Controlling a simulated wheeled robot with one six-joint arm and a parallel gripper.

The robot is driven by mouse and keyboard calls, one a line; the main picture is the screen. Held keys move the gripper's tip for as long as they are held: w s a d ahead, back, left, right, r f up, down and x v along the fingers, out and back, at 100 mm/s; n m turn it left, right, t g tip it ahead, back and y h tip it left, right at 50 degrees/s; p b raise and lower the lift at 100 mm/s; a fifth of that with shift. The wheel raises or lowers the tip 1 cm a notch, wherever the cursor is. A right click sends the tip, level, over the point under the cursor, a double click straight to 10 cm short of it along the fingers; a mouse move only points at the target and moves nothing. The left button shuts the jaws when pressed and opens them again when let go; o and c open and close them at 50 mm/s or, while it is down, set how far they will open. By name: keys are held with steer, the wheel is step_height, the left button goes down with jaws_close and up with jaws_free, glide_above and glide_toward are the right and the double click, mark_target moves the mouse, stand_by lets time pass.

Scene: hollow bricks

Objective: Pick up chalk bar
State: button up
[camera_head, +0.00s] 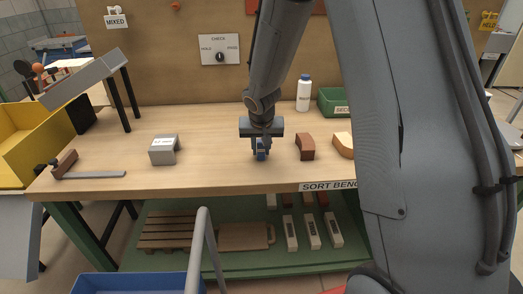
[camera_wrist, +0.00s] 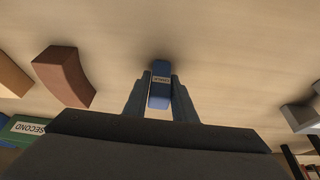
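A small blue bar with a white label (camera_wrist: 160,86) sits between the two fingers of my gripper (camera_wrist: 161,90) in the wrist view; its label is too small to read surely. The fingers lie close along both sides of it, with no clear gap. In the head view my gripper (camera_head: 261,149) points down at the middle of the bench, and the blue bar (camera_head: 261,155) shows low between the fingers, at or just above the bench top. The fingers hide part of it.
On the wooden bench (camera_head: 215,170), a brown curved brick (camera_head: 305,147) and a tan curved piece (camera_head: 343,146) stand right, a grey channel block (camera_head: 163,150) left. A white bottle (camera_head: 303,94) and green bin (camera_head: 332,102) are behind. A hammer-like tool (camera_head: 92,174) lies far left.

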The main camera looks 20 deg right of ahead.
jaws_close()
steer(key=shift+r, duration=5)
